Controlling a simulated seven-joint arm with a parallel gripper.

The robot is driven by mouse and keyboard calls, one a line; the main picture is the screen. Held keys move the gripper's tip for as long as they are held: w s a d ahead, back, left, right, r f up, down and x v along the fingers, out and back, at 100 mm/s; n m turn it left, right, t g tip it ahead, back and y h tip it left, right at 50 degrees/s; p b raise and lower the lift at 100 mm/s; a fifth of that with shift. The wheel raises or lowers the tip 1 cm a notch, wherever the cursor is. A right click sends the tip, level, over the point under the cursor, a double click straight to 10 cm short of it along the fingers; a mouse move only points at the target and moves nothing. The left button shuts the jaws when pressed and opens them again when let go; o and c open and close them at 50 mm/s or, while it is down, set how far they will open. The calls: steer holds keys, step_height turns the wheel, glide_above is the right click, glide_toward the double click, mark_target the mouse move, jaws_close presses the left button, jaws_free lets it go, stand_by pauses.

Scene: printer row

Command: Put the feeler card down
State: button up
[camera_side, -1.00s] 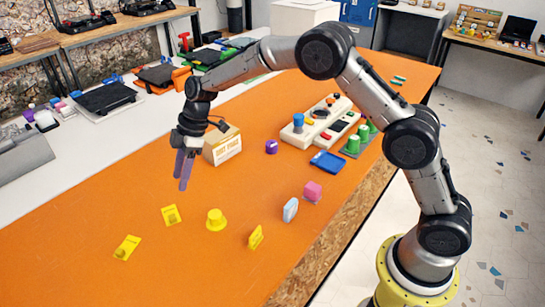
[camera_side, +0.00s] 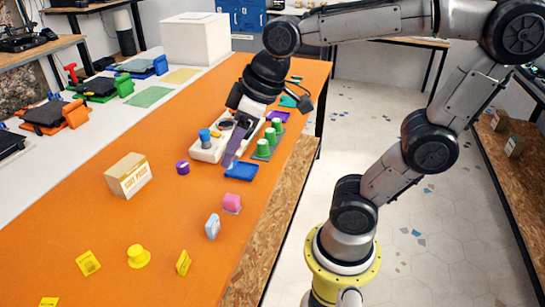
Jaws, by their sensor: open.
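My gripper (camera_side: 231,156), with long purple fingers, points down beside the blue tray (camera_side: 241,171) and in front of the cream device (camera_side: 208,152). The fingers overlap in this view and I see nothing held between them. I cannot tell which thing is the feeler card. Yellow cards are at the near end of the orange table: one (camera_side: 88,263) lies flat, one (camera_side: 48,302) is cut by the bottom edge, and one (camera_side: 183,262) stands upright. My gripper is far from all of them.
Green cylinders (camera_side: 263,148) stand close right of my gripper. A purple knob (camera_side: 182,168), a cardboard box (camera_side: 128,176), a pink block (camera_side: 232,203), a light blue piece (camera_side: 212,226) and a yellow knob (camera_side: 138,256) stand on the table (camera_side: 110,215). Its middle has free room.

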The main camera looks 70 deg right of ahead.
steer(key=s+d+f+m+h, duration=0.1)
steer(key=s+d+f+m, duration=0.1)
steer(key=s, duration=0.5)
steer(key=shift+s+f+m+t, duration=0.2)
steer(key=shift+f+m+t, duration=0.1)
steer(key=shift+f+m, duration=0.1)
steer(key=shift+r, duration=0.1)
stand_by(1.2)
steer(key=shift+o, duration=0.5)
